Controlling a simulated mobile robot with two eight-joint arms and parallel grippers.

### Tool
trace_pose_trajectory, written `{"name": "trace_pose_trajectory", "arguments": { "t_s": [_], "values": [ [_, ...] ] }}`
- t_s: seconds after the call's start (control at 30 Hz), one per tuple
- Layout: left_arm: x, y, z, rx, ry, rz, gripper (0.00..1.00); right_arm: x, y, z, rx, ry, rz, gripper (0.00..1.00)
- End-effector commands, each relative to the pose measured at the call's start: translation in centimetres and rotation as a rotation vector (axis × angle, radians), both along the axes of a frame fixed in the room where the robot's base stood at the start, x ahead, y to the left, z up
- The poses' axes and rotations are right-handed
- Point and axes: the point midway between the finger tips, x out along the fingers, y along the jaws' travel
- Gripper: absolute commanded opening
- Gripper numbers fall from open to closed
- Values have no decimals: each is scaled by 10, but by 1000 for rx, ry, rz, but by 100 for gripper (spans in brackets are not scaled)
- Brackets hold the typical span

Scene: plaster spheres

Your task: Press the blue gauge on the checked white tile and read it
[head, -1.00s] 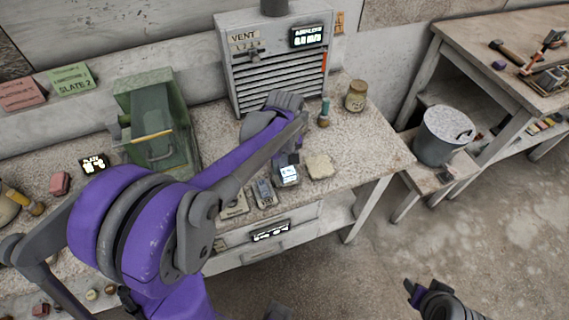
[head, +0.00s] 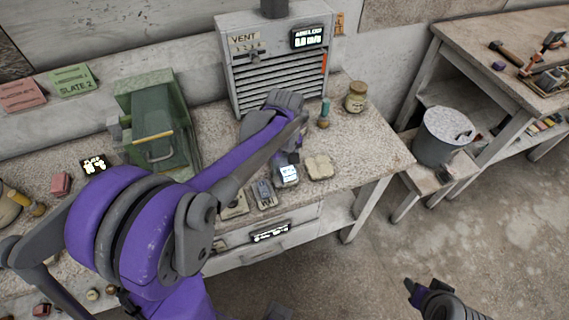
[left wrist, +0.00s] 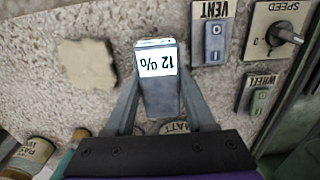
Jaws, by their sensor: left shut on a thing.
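The blue gauge (left wrist: 160,97) stands between the fingers of my left gripper (left wrist: 160,105), which is shut on it. Its lit white face reads 12 % and appears upside down in the left wrist view. In the head view the gauge (head: 287,176) is at the bench's front part, below my left gripper (head: 285,160). A pale, cream-white tile (head: 319,167) lies just right of the gauge, apart from it; it also shows in the left wrist view (left wrist: 87,63). Whether the gauge touches the bench is unclear. My right gripper (head: 428,294) is low at the right, its jaws unclear.
A vent box (head: 275,70) stands at the back. A jar (head: 356,97) and a small bottle (head: 324,113) stand right of it. A green machine (head: 155,125) is at the left. Switch plates (left wrist: 212,40) lie beside the gauge. A metal bucket (head: 443,137) stands right of the bench.

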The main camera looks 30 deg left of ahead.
Motion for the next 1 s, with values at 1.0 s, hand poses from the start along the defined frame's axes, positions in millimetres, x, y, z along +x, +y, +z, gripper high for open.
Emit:
{"name": "trace_pose_trajectory", "arguments": {
  "t_s": [1.0],
  "values": [
    [1, 0, 61, 1, -1, 0, 10, 16, 0, 43, 0, -31, 0, 50]
  ]
}}
